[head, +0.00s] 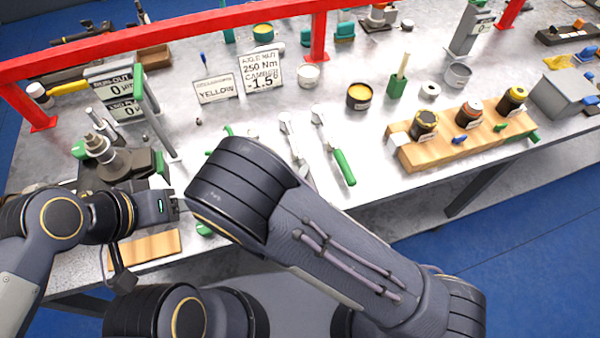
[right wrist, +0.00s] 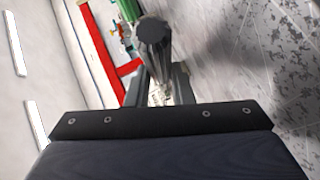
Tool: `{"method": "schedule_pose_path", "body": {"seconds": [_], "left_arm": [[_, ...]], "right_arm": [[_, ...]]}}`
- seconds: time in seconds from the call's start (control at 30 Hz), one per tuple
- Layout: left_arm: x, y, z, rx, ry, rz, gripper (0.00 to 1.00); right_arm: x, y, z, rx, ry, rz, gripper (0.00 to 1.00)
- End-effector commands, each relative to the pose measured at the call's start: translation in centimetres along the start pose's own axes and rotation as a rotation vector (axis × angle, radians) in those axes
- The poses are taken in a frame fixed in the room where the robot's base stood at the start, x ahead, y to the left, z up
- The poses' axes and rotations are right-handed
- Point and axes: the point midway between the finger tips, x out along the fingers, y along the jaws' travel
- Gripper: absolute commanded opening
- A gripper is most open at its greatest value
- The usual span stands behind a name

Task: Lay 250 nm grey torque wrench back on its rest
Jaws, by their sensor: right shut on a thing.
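My large arm link covers the area right of the gripper, so the rest of the wrench is hidden in the head view. Two silver tools lie on the bench, one (head: 291,135) partly hidden, the other with a green handle (head: 343,167). I cannot make out the wrench's rest.
A damper assembly (head: 103,155) stands close behind the gripper. A wooden board (head: 150,246) lies at the near edge. A red rail (head: 190,36) crosses the back. Signs (head: 262,71), cans (head: 359,97) and a wooden block with jars (head: 440,151) stand farther right.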

Motion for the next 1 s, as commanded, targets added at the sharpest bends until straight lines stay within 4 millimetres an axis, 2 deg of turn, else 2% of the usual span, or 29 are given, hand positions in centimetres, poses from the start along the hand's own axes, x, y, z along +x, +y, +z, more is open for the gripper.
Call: {"method": "schedule_pose_path", "body": {"seconds": [0.03, 0.07, 0.2, 0.27, 0.57, 0.67, 1.0], "left_arm": [[0.0, 0.0, 0.0, 0.0, 0.0, 0.0, 0.57], [0.0, 0.0, 0.0, 0.0, 0.0, 0.0, 0.57], [0.0, 0.0, 0.0, 0.0, 0.0, 0.0, 0.57], [0.0, 0.0, 0.0, 0.0, 0.0, 0.0, 0.57], [0.1, 0.0, 0.0, 0.0, 0.0, 0.0, 0.57], [0.3, -0.1, 0.1, 0.0, 0.0, 0.0, 0.57], [1.0, -0.5, 0.5, 0.0, 0.0, 0.0, 0.57]], "right_arm": [[0.0, 0.1, -0.1, 0.003, 0.001, 0.003, 0.0], [0.0, 0.1, -0.1, 0.003, 0.001, 0.003, 0.22], [0.0, 0.1, -0.1, 0.002, 0.001, 0.002, 0.4], [0.0, 0.1, -0.1, 0.002, 0.001, 0.001, 0.46], [-0.3, -0.1, 0.0, 0.0, 0.0, -0.002, 0.46], [-1.4, -0.1, -0.1, 0.001, 0.003, -0.002, 0.46], [-6.8, -0.1, -0.1, 0.002, 0.004, 0.0, 0.46]]}}
